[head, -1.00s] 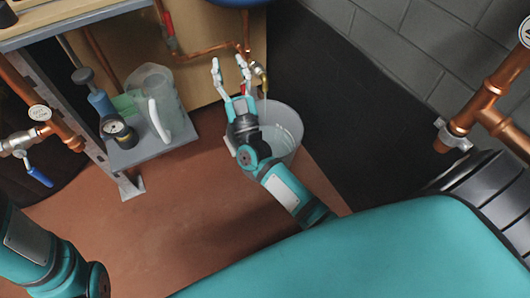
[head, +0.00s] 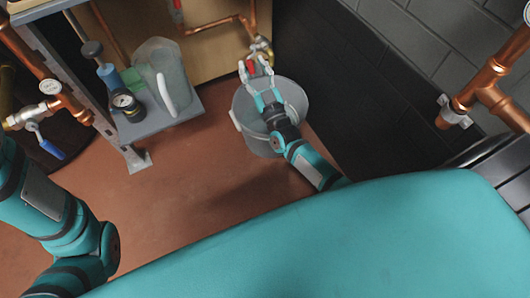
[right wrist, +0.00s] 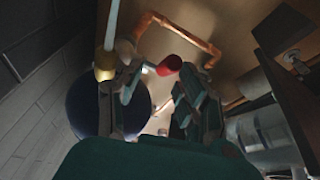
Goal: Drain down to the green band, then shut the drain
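A brass drain valve (head: 262,48) with a red handle (head: 251,68) is on the copper pipe at the back panel. My right gripper (head: 256,66) is open, its fingers apart near the red handle. In the right wrist view, the red handle (right wrist: 168,65) shows between the spread fingers; contact cannot be told. The brass outlet (right wrist: 104,66) has a pale streak running from it, which looks like water. A grey bucket (head: 240,104) stands below the valve, partly hidden by my right arm. No green band is readable. My left gripper is out of view.
A grey shelf (head: 165,118) holds a clear jug (head: 165,75), a blue hand pump (head: 110,76) and a black-rimmed gauge (head: 126,101). A blue-handled valve (head: 46,145) is at the left. A dark wall panel (head: 350,90) stands right. Floor left of the bucket is clear.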

